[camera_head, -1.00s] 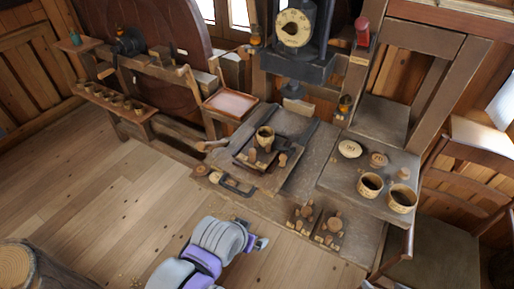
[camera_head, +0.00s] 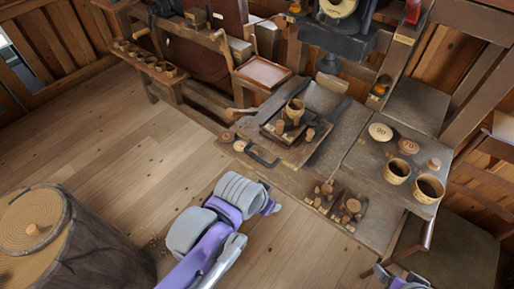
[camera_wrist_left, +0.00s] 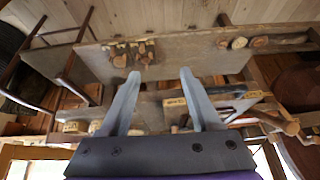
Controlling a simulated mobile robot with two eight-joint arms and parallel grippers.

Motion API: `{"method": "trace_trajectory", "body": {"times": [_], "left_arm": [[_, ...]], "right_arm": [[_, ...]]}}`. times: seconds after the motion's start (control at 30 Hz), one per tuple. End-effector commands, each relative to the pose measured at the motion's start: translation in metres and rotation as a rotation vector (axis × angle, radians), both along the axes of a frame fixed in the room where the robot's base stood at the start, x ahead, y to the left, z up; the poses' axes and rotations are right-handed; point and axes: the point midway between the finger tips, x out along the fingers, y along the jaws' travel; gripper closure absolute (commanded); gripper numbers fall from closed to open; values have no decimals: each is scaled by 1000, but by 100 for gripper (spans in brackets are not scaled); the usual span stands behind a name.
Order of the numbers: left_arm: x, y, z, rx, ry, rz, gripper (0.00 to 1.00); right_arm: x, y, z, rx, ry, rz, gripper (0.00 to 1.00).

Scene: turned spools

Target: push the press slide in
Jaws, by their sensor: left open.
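The press slide (camera_head: 316,136) is a dark wooden board on the bench, drawn out in front of the press (camera_head: 345,38), with a black handle (camera_head: 262,155) at its near end. A wooden cup (camera_head: 293,111) and small turned pieces sit on it. My left gripper (camera_head: 272,207) is over the floor in front of the bench, apart from the handle. In the left wrist view its two grey fingers (camera_wrist_left: 160,76) are spread with nothing between them. My right gripper (camera_head: 384,274) shows only partly at the bottom edge; its jaws are unclear.
The bench's right part holds two cups (camera_head: 397,171), a round disc (camera_head: 380,132) and small pieces. Several small spools (camera_head: 352,206) stand on the bench's near edge. A log stump (camera_head: 75,240) stands at lower left. The floor between is clear.

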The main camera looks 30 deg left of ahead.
Motion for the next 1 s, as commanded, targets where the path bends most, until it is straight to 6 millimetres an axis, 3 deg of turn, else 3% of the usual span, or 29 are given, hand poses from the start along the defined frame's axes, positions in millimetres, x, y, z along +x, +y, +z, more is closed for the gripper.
{"method": "trace_trajectory", "body": {"times": [0.03,0.33,0.6,0.8,1.0], "left_arm": [[4,6,1,13,22,-36,47],[44,57,21,86,84,-521,100],[82,126,43,164,-75,-996,100],[96,173,57,268,-235,-1240,100],[101,188,62,324,-304,-1331,100]], "right_arm": [[-3,0,-5,0,5,0,0],[-14,0,-29,0,26,0,0],[-21,0,-48,0,39,0,0],[-23,0,-57,0,44,0,0],[-24,0,-59,0,46,0,0]]}}
